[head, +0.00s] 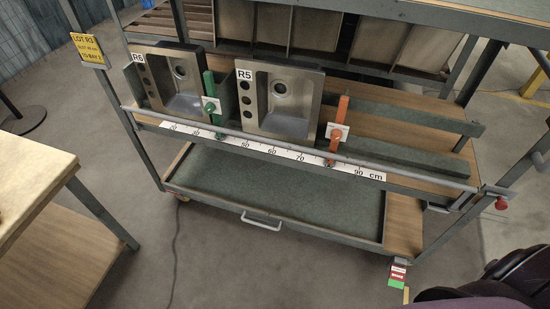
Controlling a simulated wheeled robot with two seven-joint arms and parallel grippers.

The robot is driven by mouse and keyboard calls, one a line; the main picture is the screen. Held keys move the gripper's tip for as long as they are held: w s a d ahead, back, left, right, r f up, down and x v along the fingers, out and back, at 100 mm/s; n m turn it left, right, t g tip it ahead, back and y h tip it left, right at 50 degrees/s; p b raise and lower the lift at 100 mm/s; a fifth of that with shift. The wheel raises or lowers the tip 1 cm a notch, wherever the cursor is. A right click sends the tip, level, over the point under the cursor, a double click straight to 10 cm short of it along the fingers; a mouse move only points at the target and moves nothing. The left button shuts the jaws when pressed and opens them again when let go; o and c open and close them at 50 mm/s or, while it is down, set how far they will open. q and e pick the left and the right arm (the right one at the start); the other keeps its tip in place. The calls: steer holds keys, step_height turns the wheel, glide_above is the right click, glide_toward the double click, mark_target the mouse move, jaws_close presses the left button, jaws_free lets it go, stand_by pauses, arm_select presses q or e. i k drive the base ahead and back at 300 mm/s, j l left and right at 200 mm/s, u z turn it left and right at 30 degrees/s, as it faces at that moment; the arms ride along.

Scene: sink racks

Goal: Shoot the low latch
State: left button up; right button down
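A grey rack cart holds two steel sinks, R6 (178,80) and R5 (280,98), upright and leaning back on its middle shelf. Low at the cart's right front corner is a small red and white plate (398,271) with a green part (396,284) below it. It may be the low latch; its bolt is too small to make out. A red knob (501,203) sits higher, at the right end of the grey front rail (300,152). Neither of my grippers shows in the head view.
A green upright (211,97) and an orange one (338,125) stand by the sinks, above a centimetre scale (258,146). A low green tray (280,195) has a front handle (261,221). A wooden table (32,180) stands left. A dark shape fills the lower right corner.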

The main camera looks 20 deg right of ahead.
mark_target(501, 205)
steer(key=z, duration=2.35)
